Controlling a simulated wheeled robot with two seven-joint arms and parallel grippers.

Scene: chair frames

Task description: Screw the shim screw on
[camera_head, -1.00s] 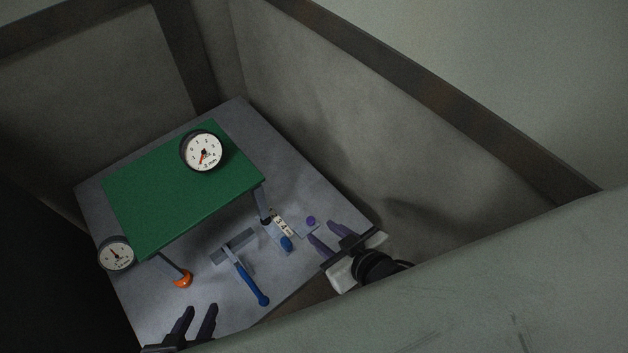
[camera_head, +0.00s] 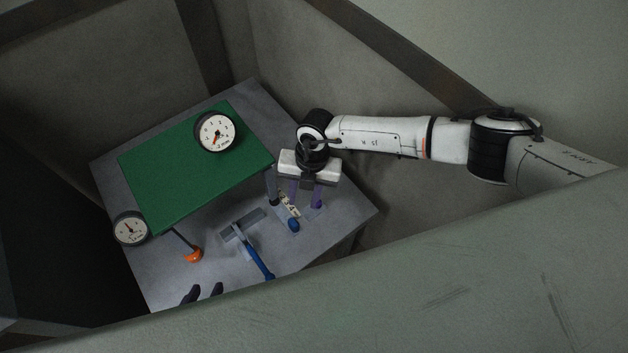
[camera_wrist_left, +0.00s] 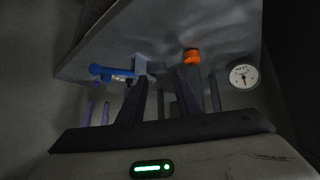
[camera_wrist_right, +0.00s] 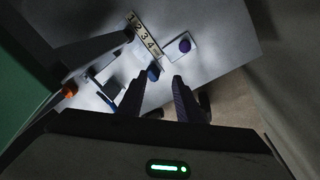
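I cannot tell which knob is the shim screw. In the right wrist view a purple knob (camera_wrist_right: 185,45) sits on a small pale plate, and a blue knob (camera_wrist_right: 154,70) stands beside the strip (camera_wrist_right: 142,34) numbered 1 to 4. The blue knob also shows in the head view (camera_head: 293,225). My right gripper (camera_head: 306,204) is open and empty above that area; its fingers (camera_wrist_right: 159,80) point toward the blue knob. The purple knob is hidden or unclear in the head view. My left gripper (camera_head: 205,289) is open and empty at the table's near edge, mostly hidden by the foreground panel.
A green board (camera_head: 190,165) with a dial (camera_head: 215,132) stands over the grey table (camera_head: 340,222). Another dial (camera_head: 130,229) is at its left corner. Walls surround the table.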

